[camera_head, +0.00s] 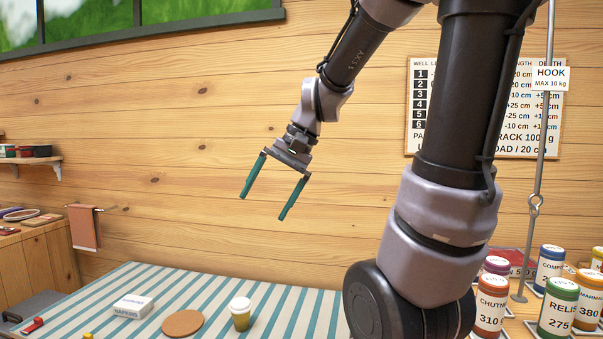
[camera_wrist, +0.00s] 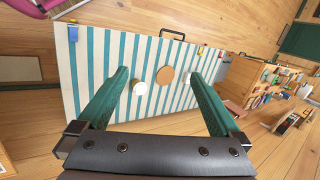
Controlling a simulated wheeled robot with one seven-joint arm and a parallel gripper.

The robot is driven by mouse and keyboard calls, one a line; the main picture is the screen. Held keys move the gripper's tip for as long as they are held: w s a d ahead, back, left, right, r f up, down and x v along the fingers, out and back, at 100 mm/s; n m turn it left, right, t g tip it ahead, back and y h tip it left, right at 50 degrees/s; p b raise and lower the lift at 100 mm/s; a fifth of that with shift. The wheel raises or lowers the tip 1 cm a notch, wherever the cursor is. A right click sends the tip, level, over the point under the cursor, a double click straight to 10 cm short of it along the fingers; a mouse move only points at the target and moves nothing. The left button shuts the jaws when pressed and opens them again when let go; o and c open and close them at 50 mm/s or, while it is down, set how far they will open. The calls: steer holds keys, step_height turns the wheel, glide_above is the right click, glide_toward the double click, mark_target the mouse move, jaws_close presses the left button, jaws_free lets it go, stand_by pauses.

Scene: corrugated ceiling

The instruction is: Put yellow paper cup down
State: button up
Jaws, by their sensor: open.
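The yellow paper cup (camera_head: 241,318), olive-yellow with a white lid, stands upright on the blue-and-white striped table (camera_head: 290,310), just right of a round brown mat (camera_head: 183,323). In the wrist view its white lid (camera_wrist: 140,88) shows from above, close to the inner side of the left finger in the picture, with the mat (camera_wrist: 165,76) beside it. My gripper (camera_head: 262,208) is open and empty, high above the table and well clear of the cup. Its two teal fingers (camera_wrist: 159,73) are spread wide in the wrist view.
A white box (camera_head: 133,307) lies left of the mat, with a red object (camera_head: 33,325) near the table's left edge. Several labelled jars (camera_head: 490,300) stand at the right near an upright metal rod (camera_head: 543,170). Striped surface around the cup is mostly clear.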

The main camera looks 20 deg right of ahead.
steer(key=s+d+r+n+t+h, duration=0.1)
steer(key=s+d+r+t+h, duration=0.2)
steer(key=s+d+r+t, duration=0.2)
steer(key=shift+s+d+r, duration=0.15)
steer(key=shift+s+r, duration=0.05)
steer(key=shift+r, duration=0.1)
